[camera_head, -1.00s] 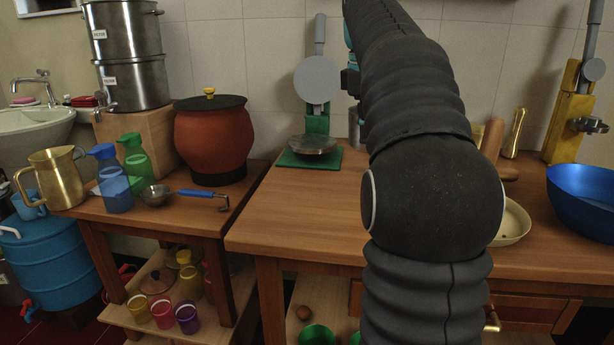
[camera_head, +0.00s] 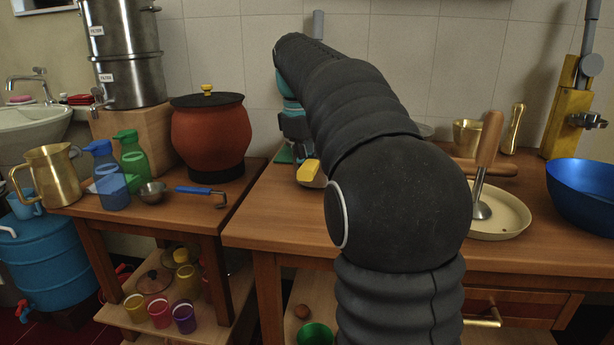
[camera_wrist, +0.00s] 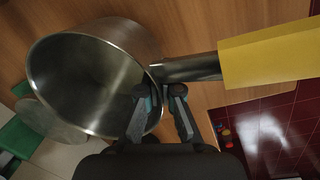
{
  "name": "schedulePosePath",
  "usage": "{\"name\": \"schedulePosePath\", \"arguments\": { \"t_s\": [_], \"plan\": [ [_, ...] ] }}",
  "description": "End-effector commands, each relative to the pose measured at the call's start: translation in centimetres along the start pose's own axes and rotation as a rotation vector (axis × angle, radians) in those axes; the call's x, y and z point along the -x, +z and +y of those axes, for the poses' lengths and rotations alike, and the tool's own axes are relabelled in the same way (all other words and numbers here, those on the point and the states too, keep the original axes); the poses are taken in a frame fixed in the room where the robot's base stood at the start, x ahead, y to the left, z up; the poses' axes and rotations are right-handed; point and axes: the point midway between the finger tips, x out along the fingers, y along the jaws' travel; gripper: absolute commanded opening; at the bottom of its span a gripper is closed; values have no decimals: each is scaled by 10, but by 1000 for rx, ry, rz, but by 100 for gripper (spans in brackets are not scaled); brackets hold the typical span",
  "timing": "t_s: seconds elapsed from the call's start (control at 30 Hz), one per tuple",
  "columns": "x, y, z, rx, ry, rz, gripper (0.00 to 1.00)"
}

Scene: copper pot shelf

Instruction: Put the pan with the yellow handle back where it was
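The pan with the yellow handle (camera_wrist: 90,75) fills the upper left of the wrist view, its open metal bowl facing the camera and its handle (camera_wrist: 265,57) running right. My gripper (camera_wrist: 159,92) is shut on the pan's rim beside the handle root, one finger inside the bowl and one outside. In the head view only the yellow handle (camera_head: 308,172) shows clearly, above the left part of the right-hand table. My arm hides most of the bowl there. The pan's height above the wood is hard to tell.
A green press base (camera_wrist: 14,137) with a round grey plate lies close to the pan in the wrist view. A red-brown lidded pot (camera_head: 210,138) stands on the left table. A cream dish (camera_head: 505,215) with a masher and a blue bowl (camera_head: 585,197) are on the right.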

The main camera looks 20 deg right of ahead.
Motion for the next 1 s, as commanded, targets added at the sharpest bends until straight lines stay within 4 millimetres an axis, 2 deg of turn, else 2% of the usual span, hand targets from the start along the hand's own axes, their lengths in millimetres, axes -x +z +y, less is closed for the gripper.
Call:
{"name": "schedulePosePath", "arguments": {
  "t_s": [0.13,0.5,0.63,1.0],
  "plan": [
    [-13,0,-2,-1,1,1,0],
    [-15,0,-2,0,1,1,0],
    [-15,0,-1,0,1,1,31],
    [-12,0,-1,0,1,1,31]
  ]
}}
